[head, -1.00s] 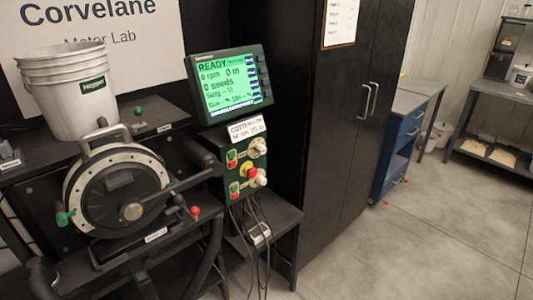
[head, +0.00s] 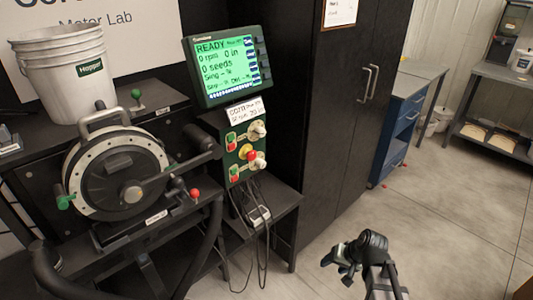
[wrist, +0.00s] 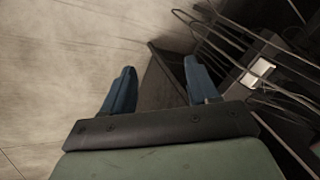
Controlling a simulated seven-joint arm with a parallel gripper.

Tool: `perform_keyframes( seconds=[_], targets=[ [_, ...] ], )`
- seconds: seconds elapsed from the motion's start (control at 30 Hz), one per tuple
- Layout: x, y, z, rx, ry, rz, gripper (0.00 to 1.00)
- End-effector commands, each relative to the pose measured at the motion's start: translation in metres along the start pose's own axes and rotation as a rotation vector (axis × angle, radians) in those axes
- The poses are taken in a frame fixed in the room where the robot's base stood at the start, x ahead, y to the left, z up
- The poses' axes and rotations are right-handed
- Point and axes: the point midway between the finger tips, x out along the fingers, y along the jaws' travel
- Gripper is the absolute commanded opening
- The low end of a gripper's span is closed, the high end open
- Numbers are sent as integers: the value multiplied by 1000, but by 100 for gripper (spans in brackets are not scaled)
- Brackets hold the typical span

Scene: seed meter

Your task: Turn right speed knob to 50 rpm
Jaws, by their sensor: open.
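The green control panel (head: 236,155) stands below the monitor. It carries a pale knob (head: 257,130) at its upper right, a yellow and red button (head: 246,152) in the middle and another pale knob (head: 259,161) at lower right. Which way the knobs point is too small to tell. The monitor (head: 225,65) reads READY, 0 rpm and 0 seeds. My gripper (head: 343,265) is low at the right of the panel, well apart from it. In the wrist view its two blue fingers (wrist: 157,88) are spread and nothing is between them.
The seed meter (head: 115,180) with its black arm is left of the panel. Cables hang below the panel around a small white-topped box (head: 259,216), also seen in the wrist view (wrist: 258,72). A black cabinet (head: 330,100) stands behind. The floor at right is clear.

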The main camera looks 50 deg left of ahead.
Motion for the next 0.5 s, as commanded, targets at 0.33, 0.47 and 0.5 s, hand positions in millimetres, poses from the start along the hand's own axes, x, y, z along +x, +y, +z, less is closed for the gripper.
perform_keyframes(
  seconds=[0.33,0.47,0.5],
  targets=[
    [-85,-154,-92,-199,218,-347,60],
    [-130,-201,-125,-291,339,-505,60],
    [-142,-212,-133,-318,377,-550,60]
  ],
)
